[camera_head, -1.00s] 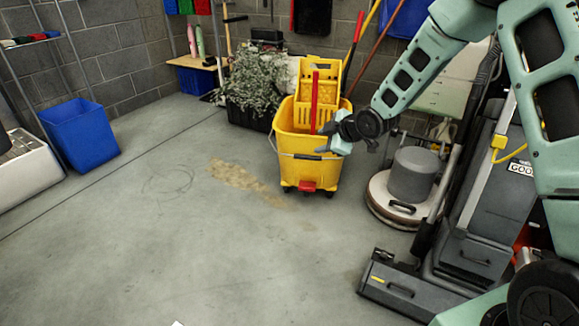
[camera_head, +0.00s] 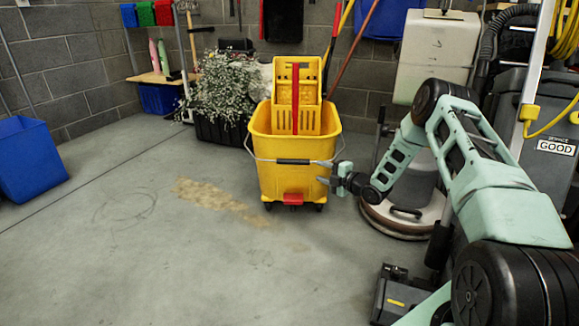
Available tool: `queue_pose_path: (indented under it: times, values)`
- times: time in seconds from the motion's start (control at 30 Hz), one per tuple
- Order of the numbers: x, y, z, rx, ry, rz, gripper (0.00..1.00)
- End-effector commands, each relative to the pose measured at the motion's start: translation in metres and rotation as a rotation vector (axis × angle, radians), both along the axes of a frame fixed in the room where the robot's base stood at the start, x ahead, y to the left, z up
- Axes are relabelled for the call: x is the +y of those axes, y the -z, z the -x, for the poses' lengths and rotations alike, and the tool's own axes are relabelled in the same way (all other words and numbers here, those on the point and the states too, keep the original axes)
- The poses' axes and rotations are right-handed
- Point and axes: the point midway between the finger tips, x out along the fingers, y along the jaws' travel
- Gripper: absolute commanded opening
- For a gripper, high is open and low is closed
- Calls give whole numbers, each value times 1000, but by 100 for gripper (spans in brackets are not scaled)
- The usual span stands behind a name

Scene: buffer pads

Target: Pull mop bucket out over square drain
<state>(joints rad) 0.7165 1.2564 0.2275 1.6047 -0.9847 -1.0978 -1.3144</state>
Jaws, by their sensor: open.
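The yellow mop bucket (camera_head: 268,172) stands upright on its casters on the concrete floor, with a yellow wringer (camera_head: 296,108) and its red handle on top. Its wire bail with a black grip (camera_head: 293,161) hangs across the front. A red pedal shows low on its front. My gripper (camera_head: 333,176) is open beside the bucket's right front side, a little below the rim. I cannot tell whether it touches the bucket or the bail's right end. I see no square drain; the floor ahead shows only a brown stain and a faint round mark.
A floor polisher (camera_head: 408,212) stands close right of the bucket, partly behind my arm. A plant in a black planter (camera_head: 221,130) is behind left. A blue bin (camera_head: 30,160) stands far left. The floor (camera_head: 190,265) in front and left of the bucket is clear.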

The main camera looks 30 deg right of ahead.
Motion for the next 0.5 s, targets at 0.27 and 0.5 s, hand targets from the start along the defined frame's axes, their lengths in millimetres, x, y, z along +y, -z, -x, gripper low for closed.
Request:
queue_pose_path:
  times: [0.27, 0.5]
  values:
    - [17, 13, -56, -3, -2, 1, 43]
    - [30, 20, -103, -1, -1, 0, 43]
